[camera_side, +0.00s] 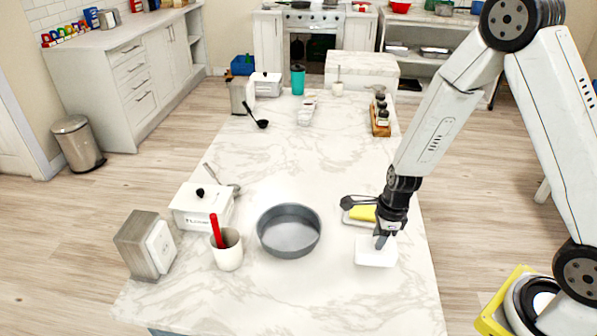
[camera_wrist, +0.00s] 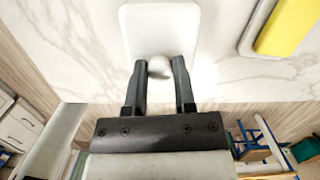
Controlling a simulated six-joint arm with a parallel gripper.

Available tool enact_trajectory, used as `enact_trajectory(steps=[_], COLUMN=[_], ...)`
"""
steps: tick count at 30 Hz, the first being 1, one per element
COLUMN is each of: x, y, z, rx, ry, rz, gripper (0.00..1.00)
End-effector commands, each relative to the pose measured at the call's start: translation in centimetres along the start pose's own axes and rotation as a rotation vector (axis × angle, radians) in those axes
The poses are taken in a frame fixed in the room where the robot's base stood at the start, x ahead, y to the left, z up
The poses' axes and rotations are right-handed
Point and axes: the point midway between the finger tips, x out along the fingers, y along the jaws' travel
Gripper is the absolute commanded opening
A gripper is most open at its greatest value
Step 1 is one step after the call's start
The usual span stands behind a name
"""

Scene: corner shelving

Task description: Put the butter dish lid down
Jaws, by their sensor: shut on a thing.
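The butter dish lid (camera_side: 376,252) is a white rounded block near the right edge of the marble counter in the side view. It fills the top middle of the wrist view (camera_wrist: 158,22), with its round knob (camera_wrist: 160,67) between my fingers. My gripper (camera_side: 381,240) points down over the lid and is shut on the knob; it also shows in the wrist view (camera_wrist: 159,78). The yellow butter (camera_side: 362,213) lies on a pale dish (camera_side: 350,222) just behind the lid, partly hidden by my wrist. Whether the lid touches the counter I cannot tell.
A grey round pan (camera_side: 289,231) stands left of the lid. Further left are a cup with a red handle (camera_side: 228,251), a white lidded box (camera_side: 202,207) and a metal holder (camera_side: 146,247). A spice rack (camera_side: 380,117) stands farther back. The counter (camera_side: 330,290) in front is clear.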

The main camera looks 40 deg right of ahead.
Motion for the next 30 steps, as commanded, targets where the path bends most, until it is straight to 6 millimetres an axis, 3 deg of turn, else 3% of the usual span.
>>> enact_trajectory(steps=[12,27,28,30], x=[2.8,3.3,3.3,3.3], y=[0.0,0.0,0.0,0.0], z=[-0.4,-0.4,-0.4,-0.4], rx=[0.000,0.001,0.001,0.001], ry=[0.002,0.001,0.001,0.001], rz=[0.001,0.000,0.000,0.000], gripper=[0.00,0.00,0.36,0.59])
